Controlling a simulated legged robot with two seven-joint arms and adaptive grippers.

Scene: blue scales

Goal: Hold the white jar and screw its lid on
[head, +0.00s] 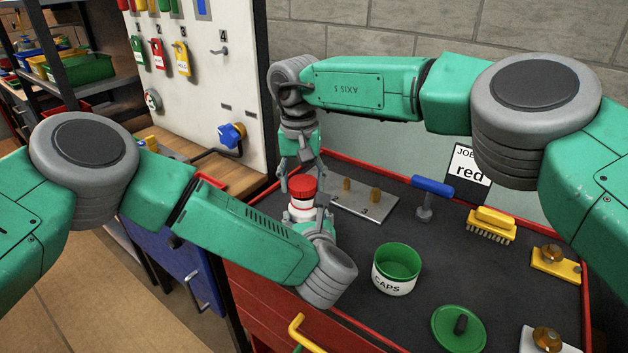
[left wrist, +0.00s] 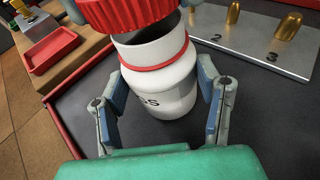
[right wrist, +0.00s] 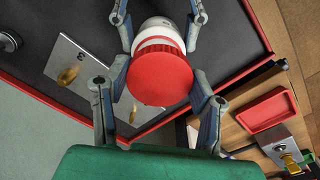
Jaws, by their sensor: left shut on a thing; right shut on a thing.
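The white jar (head: 302,213) stands upright at the left side of the dark bench top. In the left wrist view it has a red ring around its neck and partly hidden dark lettering (left wrist: 160,92). My left gripper (head: 314,222) is shut on the jar body, one finger on each side. The red ribbed lid (head: 302,187) is above the jar mouth. My right gripper (head: 301,178) is shut on the lid from above. In the left wrist view, a dark strip of jar opening shows under the lid (left wrist: 132,14), so they are apart there. The right wrist view shows the lid's top (right wrist: 160,76).
A metal plate with brass pegs (head: 372,210) lies just behind the jar. A green-lined CAPS tub (head: 394,283) and a green disc (head: 450,335) stand to the right. A blue-handled tool (head: 432,186) and yellow brush (head: 490,226) are farther back. A red rim edges the bench.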

